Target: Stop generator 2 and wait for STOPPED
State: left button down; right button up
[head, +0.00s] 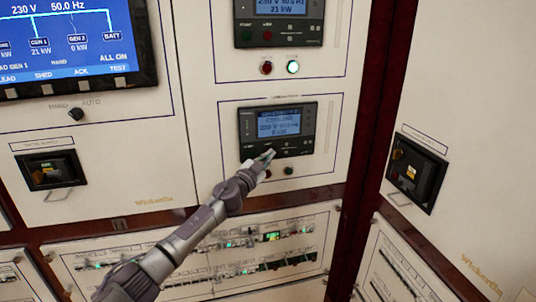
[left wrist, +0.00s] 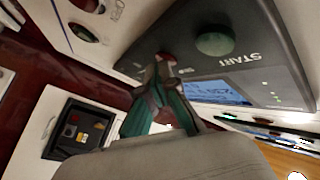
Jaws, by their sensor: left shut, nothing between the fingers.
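The lower generator controller (head: 309,112), which I take for generator 2, is a dark panel with a lit blue screen (head: 279,124); its small text is hard to read. My left gripper (head: 268,155) is shut and empty, with its tips at the controller's lower left button area. In the left wrist view my left gripper (left wrist: 163,68) has its tips at a small red button (left wrist: 166,56), mostly hidden; I cannot tell touching from just apart. A green START button (left wrist: 215,43) is beside it. The large display (head: 70,42) shows GEN 2 at 0 kW. My right gripper is not in view.
A breaker (head: 50,169) is at the left, another (head: 416,171) at the right. Rows of small breakers (head: 272,236) lie below.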

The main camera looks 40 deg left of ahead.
pick_arm(q)
jog(key=shift+s+d, duration=0.1)
jog(key=shift+s+d+p, duration=0.45)
jog(key=shift+s+d, duration=0.05)
dwell(0.3)
jog(key=s+d+p, duration=0.2)
jog(key=s+d, duration=0.1)
jog(key=shift+s+d, duration=0.1)
jog(key=shift+d, duration=0.3)
dwell(0.7)
